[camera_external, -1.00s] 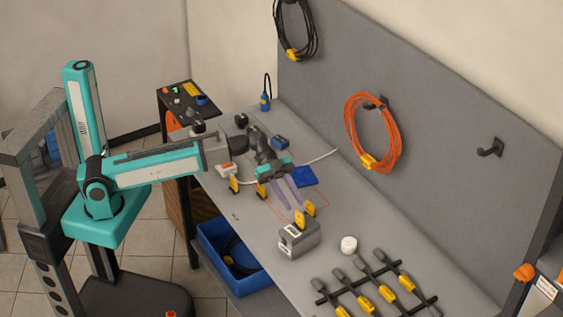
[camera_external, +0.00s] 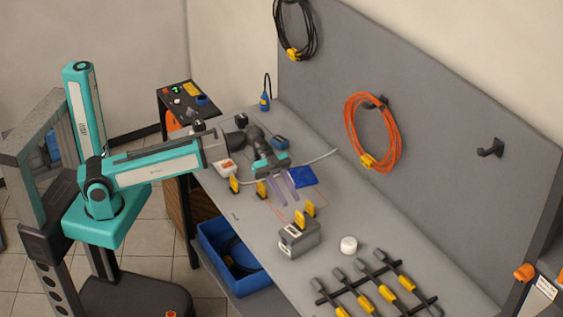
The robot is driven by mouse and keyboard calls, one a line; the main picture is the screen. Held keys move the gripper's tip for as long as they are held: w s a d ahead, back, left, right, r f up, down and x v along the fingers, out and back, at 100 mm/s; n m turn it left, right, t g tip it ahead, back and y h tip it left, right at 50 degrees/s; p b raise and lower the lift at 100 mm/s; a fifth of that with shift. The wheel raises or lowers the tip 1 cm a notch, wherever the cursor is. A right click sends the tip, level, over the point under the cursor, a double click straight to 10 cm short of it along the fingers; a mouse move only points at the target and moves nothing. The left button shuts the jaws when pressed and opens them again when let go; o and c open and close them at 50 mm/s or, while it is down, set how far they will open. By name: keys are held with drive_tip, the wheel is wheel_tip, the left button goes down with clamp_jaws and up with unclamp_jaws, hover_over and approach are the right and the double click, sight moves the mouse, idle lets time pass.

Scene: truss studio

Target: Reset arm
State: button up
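My gripper (camera_external: 290,199) hangs over the workbench at the end of my teal arm. Its two purple fingers are apart, with grey bench surface showing between them, and nothing shows in their grip. A dark blue flat square (camera_external: 301,177) lies just to the right of the fingers. A grey box (camera_external: 298,240) with yellow tabs stands beyond the fingertips, lower in the picture. Exact height of the fingers above the bench is hard to tell.
Near the gripper are a white-and-orange device (camera_external: 225,169) and a yellow clip (camera_external: 261,190). A white puck (camera_external: 348,244) and a black rack (camera_external: 415,290) holding yellow-tagged tools are at lower right. A blue bin (camera_external: 240,286) sits below the bench edge. Orange cable (camera_external: 349,130) hangs on the panel.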

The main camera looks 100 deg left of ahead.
drive_tip(key=s+d+f+n+g+p, duration=0.45)
drive_tip(key=s+d+f, duration=0.55)
drive_tip(key=d+f, duration=0.3)
drive_tip(key=s+d+f+n+g+p, duration=0.3)
drive_tip(key=s+d+f+g+p, duration=0.3)
drive_tip(key=s+d+f, duration=0.6)
drive_tip(key=s+a+f+g+y+b, duration=0.1)
drive_tip(key=s+a+f+y+b, duration=0.2)
drive_tip(key=s+f, duration=0.3)
drive_tip(key=s+a+f+n+g+y+b, duration=0.1)
drive_tip(key=s+a+f, duration=0.5)
drive_tip(key=f, duration=0.9)
drive_tip(key=s+a+f+g+y+b, duration=0.2)
drive_tip(key=s+a+f+y+b, duration=0.2)
drive_tip(key=s+f, duration=0.4)
wheel_tip(320, 180, down, 4)
drive_tip(key=y+b, duration=0.1)
drive_tip(key=b, duration=0.1)
drive_tip(key=shift+a+r+n+g+b, duration=0.25)
drive_tip(key=shift+n+g+b, duration=0.1)
drive_tip(key=shift+b, duration=0.05)
